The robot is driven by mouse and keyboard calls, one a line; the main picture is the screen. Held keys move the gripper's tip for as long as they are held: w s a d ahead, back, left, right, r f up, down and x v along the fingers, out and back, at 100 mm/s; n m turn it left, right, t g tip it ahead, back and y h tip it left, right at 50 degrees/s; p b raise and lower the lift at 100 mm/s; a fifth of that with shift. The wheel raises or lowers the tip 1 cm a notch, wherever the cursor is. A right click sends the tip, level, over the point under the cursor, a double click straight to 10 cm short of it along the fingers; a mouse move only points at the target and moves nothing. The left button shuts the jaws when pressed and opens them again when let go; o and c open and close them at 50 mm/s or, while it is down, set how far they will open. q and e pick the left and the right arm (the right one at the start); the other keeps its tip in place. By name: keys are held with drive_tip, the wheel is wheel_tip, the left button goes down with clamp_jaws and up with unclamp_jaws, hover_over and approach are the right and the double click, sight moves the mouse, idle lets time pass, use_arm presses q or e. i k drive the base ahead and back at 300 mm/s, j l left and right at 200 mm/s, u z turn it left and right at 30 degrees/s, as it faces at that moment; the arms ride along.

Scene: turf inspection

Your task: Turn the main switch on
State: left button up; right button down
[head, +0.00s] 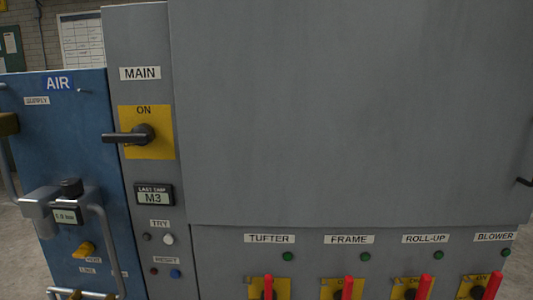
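The main switch (141,134) is a black rotary handle on a yellow plate (147,112), under a label reading MAIN (140,73). The word ON is at the top of the plate. The handle lies about level, with its grip end pointing left, away from the ON mark. Any marking behind or below the handle cannot be read. Neither of my grippers is in the head view.
Below the switch are a LAST TRIP display (154,195) reading M3, and small TRY and RESET buttons. A blue AIR panel (85,140) with pipes stands left. Several red-handled switches (347,288) line the lower right. Space before the main switch looks clear.

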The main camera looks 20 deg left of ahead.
sight(144, 134)
drive_tip(key=u, duration=1.35)
